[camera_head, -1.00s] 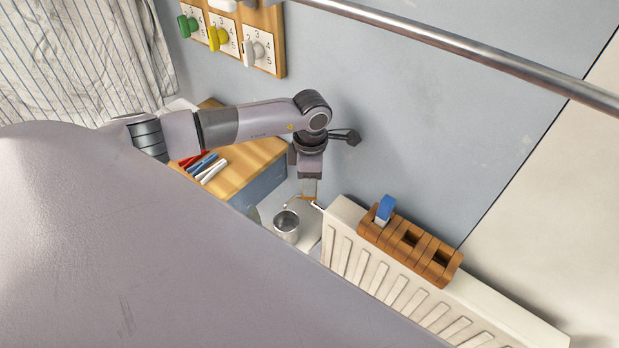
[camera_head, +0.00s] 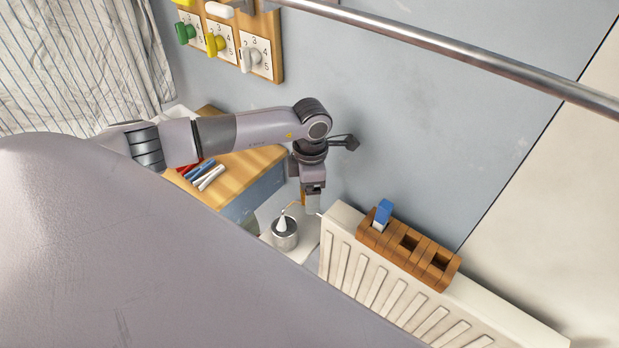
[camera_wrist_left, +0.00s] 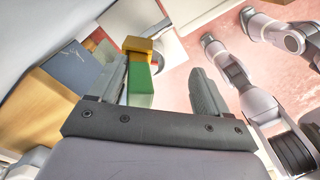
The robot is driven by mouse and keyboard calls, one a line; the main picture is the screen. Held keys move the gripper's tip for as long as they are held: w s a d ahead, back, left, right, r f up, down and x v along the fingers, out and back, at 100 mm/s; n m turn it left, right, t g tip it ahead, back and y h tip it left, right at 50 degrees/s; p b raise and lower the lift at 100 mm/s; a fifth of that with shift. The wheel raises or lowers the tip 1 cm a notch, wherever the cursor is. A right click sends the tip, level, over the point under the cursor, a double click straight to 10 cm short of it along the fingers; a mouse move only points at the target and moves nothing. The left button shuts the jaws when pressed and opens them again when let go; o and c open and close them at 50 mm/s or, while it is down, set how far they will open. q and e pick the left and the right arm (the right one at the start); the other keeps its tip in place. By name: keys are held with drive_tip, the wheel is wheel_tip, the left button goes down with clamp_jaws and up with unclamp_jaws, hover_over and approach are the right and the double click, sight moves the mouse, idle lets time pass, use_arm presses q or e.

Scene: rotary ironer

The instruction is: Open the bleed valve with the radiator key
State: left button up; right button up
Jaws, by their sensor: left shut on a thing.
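My left gripper (camera_head: 314,200) points down at the near-left end of the white radiator (camera_head: 345,245). It is shut on the radiator key, mostly hidden by the fingers; an orange-brown piece (camera_head: 303,199) shows beside them. In the left wrist view a yellow-topped green piece (camera_wrist_left: 139,72) shows by the left finger; I cannot tell if it is the key. The bleed valve is hidden at the gripper. A thin spout (camera_head: 291,207) extends left from there. A white cone shape (camera_head: 282,224) hangs below its tip into a metal cup (camera_head: 285,239). My right gripper is out of view.
A wooden-topped desk (camera_head: 236,183) with red, blue and white items is at left. A metal rail (camera_head: 450,55) crosses above. A dial board (camera_head: 262,22) hangs on the wall.

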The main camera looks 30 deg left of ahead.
use_arm(q)
drive_tip(key=n, duration=0.2)
drive_tip(key=w+a+r+n, duration=0.1)
drive_tip(key=n, duration=0.1)
drive_tip(key=w+a+r+n, duration=0.1)
drive_tip(key=n, duration=0.1)
drive_tip(key=shift+t, duration=0.3)
drive_tip(key=r+m, duration=0.1)
drive_tip(key=r+m+b, duration=0.1)
drive_tip(key=r+m, duration=0.1)
drive_tip(key=shift+s+d+b, duration=0.35)
drive_tip(key=shift+s+b, duration=0.05)
drive_tip(key=shift+s+r+m, duration=0.2)
drive_tip(key=shift+r+m, duration=0.45)
drive_tip(key=shift+m, duration=0.25)
drive_tip(key=shift+s+d+r+m+b, duration=0.1)
drive_tip(key=shift+d+r+m+b, duration=0.3)
drive_tip(key=shift+d+r+m, duration=0.1)
drive_tip(key=shift+d, duration=0.2)
